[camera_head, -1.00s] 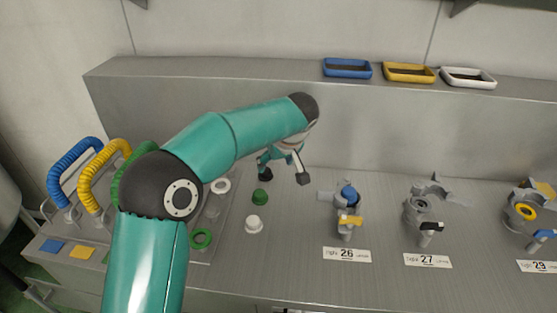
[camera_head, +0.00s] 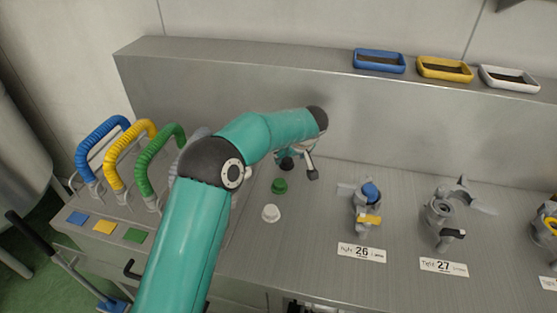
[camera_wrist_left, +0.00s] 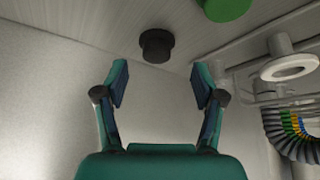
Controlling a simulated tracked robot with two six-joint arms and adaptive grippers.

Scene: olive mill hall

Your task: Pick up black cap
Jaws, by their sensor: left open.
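The black cap (camera_head: 287,164) stands on the grey bench at the far end of a row with a green cap (camera_head: 279,186) and a white cap (camera_head: 271,213). My left gripper (camera_head: 298,163) is at the black cap in the head view, its fingers spread and empty. In the left wrist view the black cap (camera_wrist_left: 156,46) shows beyond the open fingertips of my left gripper (camera_wrist_left: 159,83), roughly in line with the gap and apart from both. The green cap (camera_wrist_left: 226,6) is cut off at the top there. My right gripper is not in view.
Valves stand to the right behind labels 26 (camera_head: 362,252) and 27 (camera_head: 443,266). Blue (camera_head: 380,68), yellow (camera_head: 444,77) and white trays (camera_head: 509,87) sit on the back ledge. Hoses (camera_head: 104,148) stand at the left. My left arm covers part of the bench.

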